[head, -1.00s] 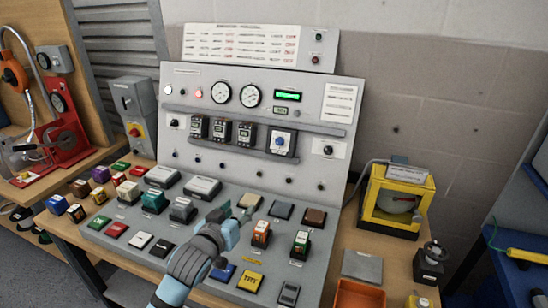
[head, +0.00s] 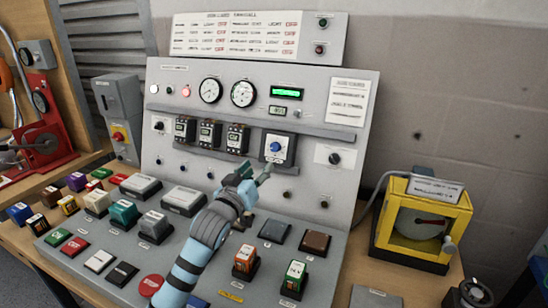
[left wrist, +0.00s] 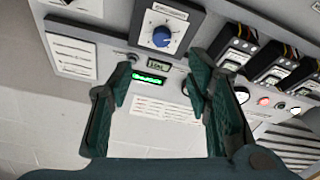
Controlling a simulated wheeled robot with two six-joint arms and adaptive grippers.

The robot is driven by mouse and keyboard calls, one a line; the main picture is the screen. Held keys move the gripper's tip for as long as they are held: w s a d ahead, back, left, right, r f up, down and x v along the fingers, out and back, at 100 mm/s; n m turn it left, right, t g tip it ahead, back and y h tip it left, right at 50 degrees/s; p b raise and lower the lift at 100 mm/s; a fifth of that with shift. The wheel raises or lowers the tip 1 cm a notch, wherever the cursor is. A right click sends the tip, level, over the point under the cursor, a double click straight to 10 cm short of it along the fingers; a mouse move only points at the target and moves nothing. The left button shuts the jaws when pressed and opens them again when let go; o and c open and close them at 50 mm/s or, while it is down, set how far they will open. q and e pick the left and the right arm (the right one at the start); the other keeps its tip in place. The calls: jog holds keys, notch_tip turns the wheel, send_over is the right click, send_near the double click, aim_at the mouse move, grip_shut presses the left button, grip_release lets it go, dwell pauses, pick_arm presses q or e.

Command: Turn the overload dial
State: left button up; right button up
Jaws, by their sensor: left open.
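The overload dial (head: 276,147) is a blue knob on a pale square plate, on the upright grey panel right of the breakers. It also shows in the left wrist view (left wrist: 161,37), beyond and between the fingertips. My left gripper (head: 257,178) is open and empty, just below and left of the dial in the head view. Its dark green fingers (left wrist: 165,78) stand apart in the left wrist view, with the knob near the top. I cannot tell the exact gap, but the fingers do not appear to enclose the knob. My right gripper is not in view.
Three breakers (head: 210,135) sit left of the dial, and a black knob (head: 334,158) sits right of it. Gauges (head: 243,93) and a green display (head: 287,93) are above. Many coloured blocks cover the sloping desk below. A yellow-framed device (head: 424,222) stands at right.

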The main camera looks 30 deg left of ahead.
aim_at(274, 148)
pick_arm(q)
jog(key=w+b, duration=0.2)
jog(key=w, duration=0.1)
jog(key=w+a+b, duration=0.1)
jog(key=w+b, duration=0.1)
jog(key=w, duration=0.2)
jog(key=w+b, duration=0.2)
jog(key=w, duration=0.1)
jog(key=shift+w+a+f+b, duration=0.25)
jog(key=shift+w+f+b, duration=0.05)
jog(key=shift+f+b, duration=0.1)
jog(key=shift+w+r, duration=0.2)
jog(key=shift+w, duration=0.1)
jog(key=shift+w+r, duration=0.1)
jog(key=shift+r, duration=0.1)
jog(key=shift+c, duration=0.4)
grip_shut()
